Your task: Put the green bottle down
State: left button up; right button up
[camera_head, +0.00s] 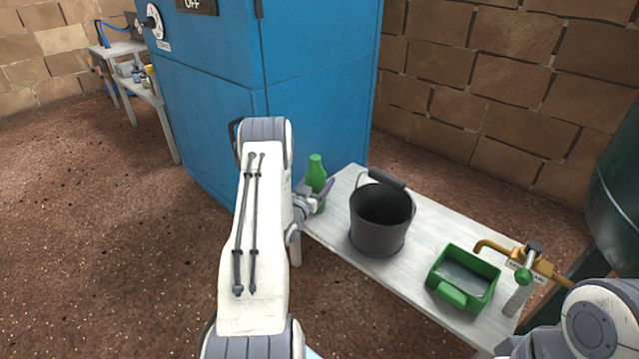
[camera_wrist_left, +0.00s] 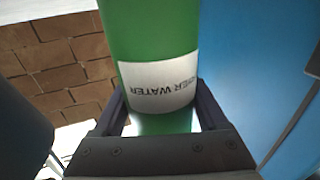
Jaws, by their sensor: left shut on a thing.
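The green bottle (camera_head: 316,174) is upright at the left end of the grey-white bench (camera_head: 424,231). My left gripper (camera_head: 322,196) is shut on it. The gripper and arm hide part of the bottle, and I cannot tell whether its base touches the bench top. In the left wrist view the bottle (camera_wrist_left: 152,40) stands between the two fingers (camera_wrist_left: 160,120), with a white label reading in part "WATER". My right arm shows at the lower right of the head view; its gripper is not in view.
A dark bucket (camera_head: 380,222) stands on the bench right of the bottle. Further right are a green tray (camera_head: 463,280) and a brass tap (camera_head: 520,262). A blue cabinet (camera_head: 318,90) rises behind the bottle. A dark green tank (camera_head: 615,190) is at the right edge.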

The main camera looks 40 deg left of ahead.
pick_arm(q)
jog(key=shift+f, duration=0.2)
jog(key=o, duration=1.1)
jog(key=shift+r, duration=0.1)
jog(key=shift+s+r, duration=0.2)
jog(key=p+v, duration=0.4)
jog(key=v, duration=0.7)
jog(key=shift+s+d+p, duration=0.25)
jog(key=shift+s+p, duration=0.1)
jog(key=shift+f, duration=0.1)
